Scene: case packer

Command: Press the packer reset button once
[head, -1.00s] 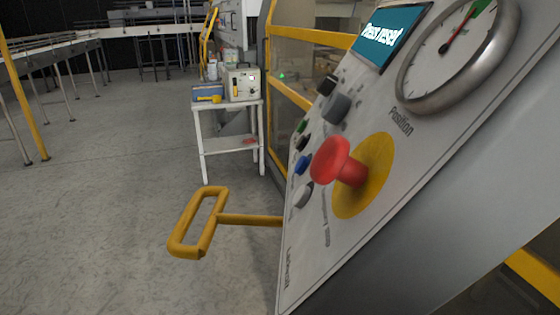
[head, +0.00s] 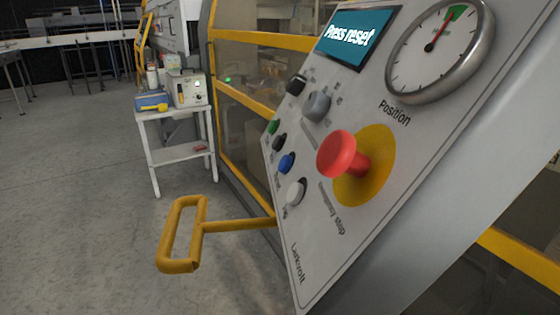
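The packer control panel (head: 325,245) fills the right side of the head view, tilted. Its screen (head: 357,37) reads "Press reset". On its left part sit a green button (head: 272,127), a black button (head: 279,142), a blue button (head: 286,163) and a white button (head: 296,191). Their labels are too small to read, so I cannot tell which one is reset. A red emergency stop mushroom (head: 338,154) stands out from a yellow disc. Neither of my grippers is in view.
A yellow handle (head: 181,235) sticks out left of the panel. A round position gauge (head: 440,50) and dark knobs (head: 296,85) are on the panel. A white side table (head: 178,154) with devices stands behind. Grey floor (head: 80,200) at left is clear.

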